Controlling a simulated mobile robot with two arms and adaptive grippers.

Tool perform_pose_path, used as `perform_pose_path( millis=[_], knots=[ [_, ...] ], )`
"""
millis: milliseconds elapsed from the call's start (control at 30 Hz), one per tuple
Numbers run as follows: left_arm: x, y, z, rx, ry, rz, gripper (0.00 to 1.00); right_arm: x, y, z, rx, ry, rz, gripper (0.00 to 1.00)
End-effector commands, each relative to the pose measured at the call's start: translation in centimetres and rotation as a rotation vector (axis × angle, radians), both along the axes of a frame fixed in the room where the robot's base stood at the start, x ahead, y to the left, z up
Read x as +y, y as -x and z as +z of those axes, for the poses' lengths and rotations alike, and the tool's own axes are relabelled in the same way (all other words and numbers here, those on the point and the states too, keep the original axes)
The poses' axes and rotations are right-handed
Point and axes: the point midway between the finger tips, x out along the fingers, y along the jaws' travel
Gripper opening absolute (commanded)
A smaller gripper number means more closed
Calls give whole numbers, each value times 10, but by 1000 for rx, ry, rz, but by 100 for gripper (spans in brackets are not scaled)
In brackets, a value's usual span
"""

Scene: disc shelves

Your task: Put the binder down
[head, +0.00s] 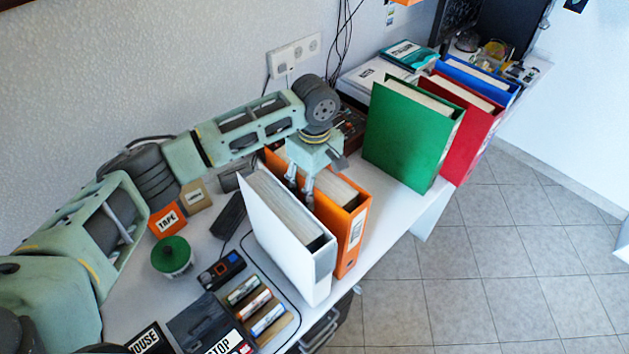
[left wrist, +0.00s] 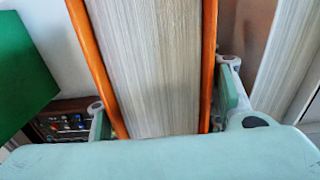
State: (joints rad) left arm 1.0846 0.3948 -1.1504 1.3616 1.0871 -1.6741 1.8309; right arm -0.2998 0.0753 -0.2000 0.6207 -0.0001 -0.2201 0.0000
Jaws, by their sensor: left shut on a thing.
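The orange binder (head: 352,240) stands upright on the white table, just right of a white binder (head: 290,240). My left gripper (head: 303,190) reaches down from above and is shut on the orange binder. In the left wrist view, the fingers (left wrist: 165,115) sit on either side of the orange covers (left wrist: 208,60), with the pages between them. The arm hides part of the binder's back end. I cannot tell for sure whether its bottom edge touches the table. My right gripper is not in view.
A green binder (head: 410,135), a red binder (head: 470,125) and a blue binder (head: 485,80) stand to the right. Bare table (head: 392,200) lies between the orange and green binders. A green-lidded jar (head: 172,255) and a tape box (head: 167,219) stand left.

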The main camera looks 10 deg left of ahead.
Motion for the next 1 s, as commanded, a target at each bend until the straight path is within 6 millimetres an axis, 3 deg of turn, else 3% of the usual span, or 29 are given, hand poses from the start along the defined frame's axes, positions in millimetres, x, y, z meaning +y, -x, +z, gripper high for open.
perform_pose_path(
  millis=[367,400,600,1000],
  knots=[
    [0,-1,-2,-4,1,-1,0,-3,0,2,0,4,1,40],
    [0,0,-4,-1,0,-1,55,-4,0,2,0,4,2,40],
    [0,-1,-4,-1,0,-1,72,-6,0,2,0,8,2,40],
    [0,-1,0,-2,0,0,73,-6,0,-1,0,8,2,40]
  ],
)
